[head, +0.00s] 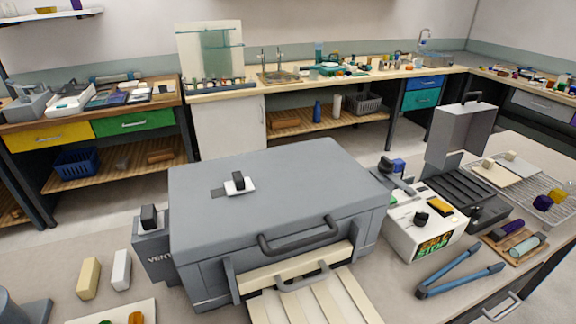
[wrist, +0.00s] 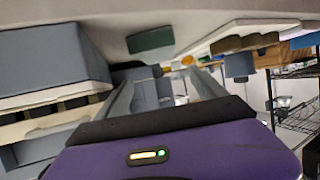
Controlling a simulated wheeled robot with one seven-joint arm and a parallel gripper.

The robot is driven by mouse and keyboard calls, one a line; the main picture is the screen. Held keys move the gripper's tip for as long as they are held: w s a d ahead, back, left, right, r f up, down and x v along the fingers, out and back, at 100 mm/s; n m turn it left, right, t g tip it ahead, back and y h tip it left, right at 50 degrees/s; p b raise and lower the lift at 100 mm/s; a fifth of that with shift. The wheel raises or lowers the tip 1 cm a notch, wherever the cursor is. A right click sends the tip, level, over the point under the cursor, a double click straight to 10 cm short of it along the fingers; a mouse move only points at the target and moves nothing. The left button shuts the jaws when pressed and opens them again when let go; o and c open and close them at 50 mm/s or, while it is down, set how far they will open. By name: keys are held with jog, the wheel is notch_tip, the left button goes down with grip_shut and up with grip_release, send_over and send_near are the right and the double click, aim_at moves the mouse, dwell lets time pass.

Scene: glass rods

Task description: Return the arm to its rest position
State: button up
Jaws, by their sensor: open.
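My gripper (wrist: 165,92) shows in the wrist view, beyond the purple wrist housing. Its two grey fingers stand apart, and I see nothing held between them. My arm and gripper do not show in the head view. A large grey box-shaped oven (head: 270,195) with a closed lid and a dark front handle fills the middle of the bench in the head view. A grey box (wrist: 50,55) with a pale band is to the left of the fingers in the wrist view; I cannot tell whether it is the same oven.
A white control box (head: 425,232), blue tongs (head: 458,274), a wire rack (head: 548,188) and an open dark case (head: 460,195) stand right of the oven. Two small blocks (head: 105,272) lie left. Shelving (wrist: 298,100) shows at the right of the wrist view. Floor shows behind the bench.

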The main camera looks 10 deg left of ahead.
jog(key=shift+w+r, duration=0.15)
jog(key=shift+r, duration=0.05)
jog(key=r, duration=0.1)
jog(key=w+r+t, duration=0.1)
jog(key=r+m, duration=0.1)
jog(key=shift+w+d+t, duration=0.3)
jog(key=shift+w+t, duration=0.05)
jog(key=shift+t, duration=0.05)
jog(key=s+d+r+m+t+h, duration=0.1)
jog(key=d+m+t+h, duration=0.15)
jog(key=d, duration=0.65)
jog(key=s+d+r+m+t+h, duration=0.15)
jog(key=d+m+t, duration=0.25)
jog(key=d, duration=0.5)
jog(key=s+d+f+m+g+h, duration=0.1)
jog(key=s+d+m+h, duration=0.2)
jog(key=s+d+h, duration=0.4)
jog(key=s+d, duration=0.8)
jog(key=shift+d+f, duration=0.15)
jog(key=shift+f, duration=0.15)
